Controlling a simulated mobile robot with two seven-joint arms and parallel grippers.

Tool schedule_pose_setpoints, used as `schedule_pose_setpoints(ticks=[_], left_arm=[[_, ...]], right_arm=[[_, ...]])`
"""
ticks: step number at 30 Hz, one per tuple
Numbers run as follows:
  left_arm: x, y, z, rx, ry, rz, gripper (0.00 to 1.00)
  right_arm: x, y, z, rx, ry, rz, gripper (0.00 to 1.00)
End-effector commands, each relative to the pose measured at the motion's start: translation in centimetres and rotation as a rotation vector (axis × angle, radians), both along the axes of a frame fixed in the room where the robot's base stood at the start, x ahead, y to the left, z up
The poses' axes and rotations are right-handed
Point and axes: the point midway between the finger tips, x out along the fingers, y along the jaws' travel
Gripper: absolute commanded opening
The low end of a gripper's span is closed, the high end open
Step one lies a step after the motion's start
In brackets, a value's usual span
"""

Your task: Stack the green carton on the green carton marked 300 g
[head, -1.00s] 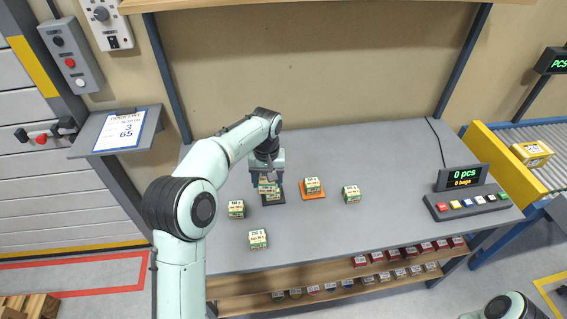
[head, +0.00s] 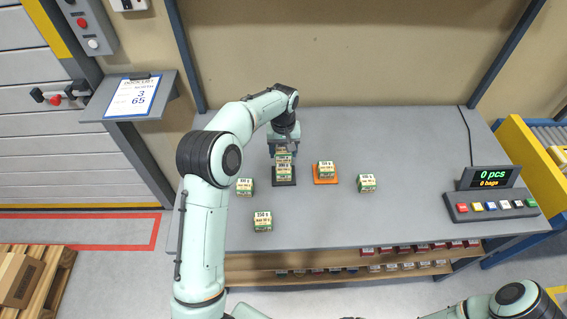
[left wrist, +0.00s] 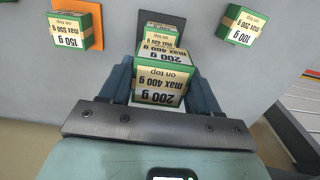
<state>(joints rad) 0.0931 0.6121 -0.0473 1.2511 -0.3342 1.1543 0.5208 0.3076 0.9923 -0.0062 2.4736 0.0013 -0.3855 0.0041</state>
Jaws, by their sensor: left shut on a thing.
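My left gripper (head: 283,150) is shut on a green carton (left wrist: 160,84) with a beige label, which reads 200 g, max 400 g on top in the left wrist view. A second green carton (head: 284,173) stands on a dark square pad (head: 285,184). It also shows in the left wrist view (left wrist: 161,38), partly hidden behind the held carton; its weight mark is not clearly readable. In the head view the held carton appears just behind or above it. Whether the two touch, I cannot tell. My right gripper is out of view.
A green carton (head: 325,168) marked 150 g stands on an orange pad (head: 326,180). Loose green cartons stand at right (head: 366,183), left (head: 245,187) and front (head: 263,222). A display console (head: 490,200) is at the right. The table's back is clear.

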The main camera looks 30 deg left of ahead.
Motion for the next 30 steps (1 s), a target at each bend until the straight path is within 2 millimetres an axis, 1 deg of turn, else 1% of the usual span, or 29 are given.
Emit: schedule_pose_setpoints(ticks=[5, 12, 15, 24, 28, 29, 30], left_arm=[[0.1, 0.0, -1.3, 0.0, -0.002, 0.0, 0.24], [0.0, 0.0, -5.3, -0.001, 0.001, 0.0, 0.24], [0.1, 0.0, -6.3, -0.001, -0.002, 0.001, 0.24], [0.1, 0.0, -6.4, 0.0, -0.004, 0.0, 0.24], [0.1, 0.0, -6.8, -0.001, -0.003, 0.0, 0.24], [0.1, 0.0, -6.8, -0.001, -0.003, 0.0, 0.72], [0.1, 0.0, -6.7, -0.001, -0.003, 0.0, 0.85]], right_arm=[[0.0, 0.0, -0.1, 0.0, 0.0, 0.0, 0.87], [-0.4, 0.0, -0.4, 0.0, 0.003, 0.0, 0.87], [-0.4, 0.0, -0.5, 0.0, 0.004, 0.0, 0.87], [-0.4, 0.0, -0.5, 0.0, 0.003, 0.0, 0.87], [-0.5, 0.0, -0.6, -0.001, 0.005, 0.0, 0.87], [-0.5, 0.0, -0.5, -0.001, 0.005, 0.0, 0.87], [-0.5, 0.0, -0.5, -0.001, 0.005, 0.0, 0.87]])
